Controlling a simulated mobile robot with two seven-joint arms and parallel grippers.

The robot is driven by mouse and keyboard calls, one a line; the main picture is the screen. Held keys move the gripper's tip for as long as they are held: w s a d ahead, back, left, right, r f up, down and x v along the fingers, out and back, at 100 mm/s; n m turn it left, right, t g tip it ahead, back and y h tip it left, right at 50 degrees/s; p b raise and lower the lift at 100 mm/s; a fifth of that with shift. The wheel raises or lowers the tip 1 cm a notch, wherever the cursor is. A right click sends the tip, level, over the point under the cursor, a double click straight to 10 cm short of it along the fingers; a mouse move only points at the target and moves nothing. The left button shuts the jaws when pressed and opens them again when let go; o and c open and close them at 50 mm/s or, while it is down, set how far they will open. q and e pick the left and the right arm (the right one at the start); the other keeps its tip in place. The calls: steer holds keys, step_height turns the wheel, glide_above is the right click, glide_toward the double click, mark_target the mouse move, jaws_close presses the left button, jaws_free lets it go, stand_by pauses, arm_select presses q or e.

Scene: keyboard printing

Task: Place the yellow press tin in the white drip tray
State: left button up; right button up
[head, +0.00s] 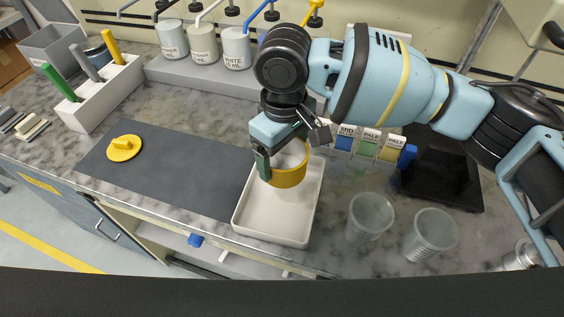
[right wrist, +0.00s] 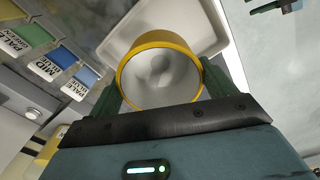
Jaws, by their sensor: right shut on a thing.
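The yellow press tin (head: 288,176) is held in my right gripper (head: 284,160), over the back part of the white drip tray (head: 274,222). In the right wrist view the tin (right wrist: 160,73) shows its yellow rim and pale inside between the two green fingers (right wrist: 160,92), with the tray (right wrist: 121,35) behind it. I cannot tell whether the tin's base touches the tray floor. A yellow lid-like disc with a raised handle (head: 124,148) lies on the dark mat to the left. My left gripper is not in view.
Two clear ribbed cups (head: 369,218) (head: 430,236) stand right of the tray. Labelled colour blocks (head: 367,142) stand behind it, beside a black stand (head: 440,175). The dark mat (head: 190,165) is mostly clear. White canisters (head: 204,45) line the back shelf.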

steer(key=shift+a+r, duration=0.15)
steer(key=shift+s+f, duration=0.2)
steer(key=shift+f, duration=0.15)
glide_above(282, 197)
steer(key=shift+f+b, duration=0.35)
steer(key=shift+f, duration=4.25)
steer(key=shift+f, duration=0.1)
steer(key=o, duration=1)
steer(key=shift+c, duration=0.2)
step_height(282, 197, up, 12)
steer(key=shift+r+p, duration=0.1)
steer(key=shift+p, duration=0.4)
